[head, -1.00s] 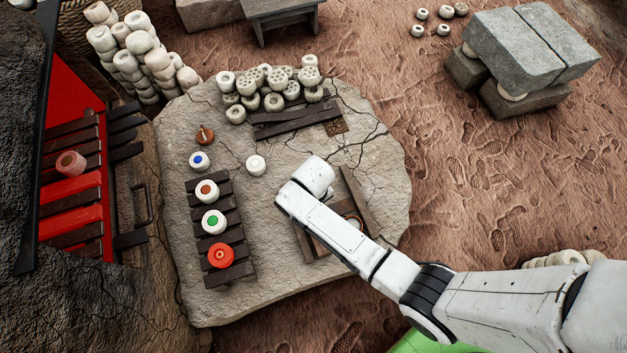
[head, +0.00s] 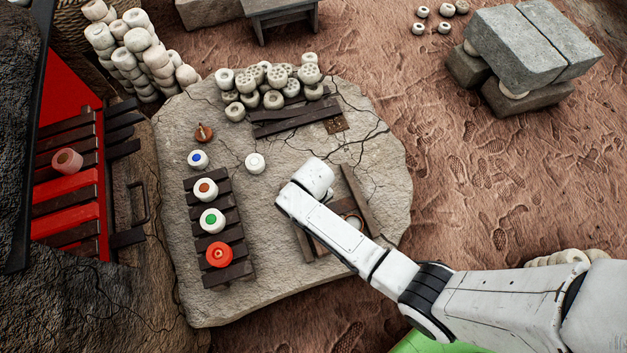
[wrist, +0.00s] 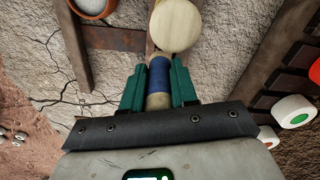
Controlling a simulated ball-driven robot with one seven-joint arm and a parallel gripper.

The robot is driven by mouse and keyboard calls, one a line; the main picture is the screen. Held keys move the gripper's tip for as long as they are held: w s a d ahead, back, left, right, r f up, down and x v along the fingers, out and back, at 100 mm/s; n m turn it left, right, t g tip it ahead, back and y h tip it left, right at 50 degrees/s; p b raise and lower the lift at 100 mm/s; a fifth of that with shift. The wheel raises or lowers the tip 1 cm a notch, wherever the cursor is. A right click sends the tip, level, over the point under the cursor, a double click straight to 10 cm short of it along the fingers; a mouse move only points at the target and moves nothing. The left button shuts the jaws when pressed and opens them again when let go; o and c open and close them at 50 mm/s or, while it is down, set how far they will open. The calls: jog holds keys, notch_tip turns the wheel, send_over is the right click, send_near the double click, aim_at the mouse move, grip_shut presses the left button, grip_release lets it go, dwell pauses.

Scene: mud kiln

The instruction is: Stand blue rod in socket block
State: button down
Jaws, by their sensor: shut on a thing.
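In the wrist view my gripper (wrist: 158,82) has its teal fingers closed on the blue rod (wrist: 159,72), which shows a blue band and tan ends. A round cream disc (wrist: 177,25) is at the rod's far end; I cannot tell whether it is part of the rod or a thing beyond it. In the head view my arm's end hides the gripper and rod above the stone slab. I cannot identify the socket block for certain.
A blue-topped piece (head: 198,160) and a plain white one (head: 255,163) stand on the slab (head: 285,285). Pale cylinders (head: 265,85) are piled behind. The slab's front is clear.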

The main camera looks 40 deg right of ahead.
jog(key=shift+f, duration=0.1)
dwell(0.3)
jog(key=c, duration=0.8)
grip_release()
notch_tip(320, 180, up, 11)
jog(key=p, duration=0.3)
jog(key=shift+f+p, duration=0.1)
jog(key=shift+p, duration=0.2)
jog(key=shift+t, duration=0.5)
jog(key=s+d+r+p, duration=0.2)
jog(key=s+r+p, duration=0.1)
jog(key=s+r, duration=0.2)
jog(key=s+d+r+p, duration=0.3)
jog(key=s+r+p, duration=0.1)
jog(key=r, duration=0.6)
jog(key=s+d+r+p, duration=0.2)
jog(key=s+r+p, duration=0.1)
jog(key=s+r, duration=0.4)
jog(key=shift+s+d+r, duration=0.1)
jog(key=shift+d+r, duration=0.1)
jog(key=shift+d, duration=0.2)
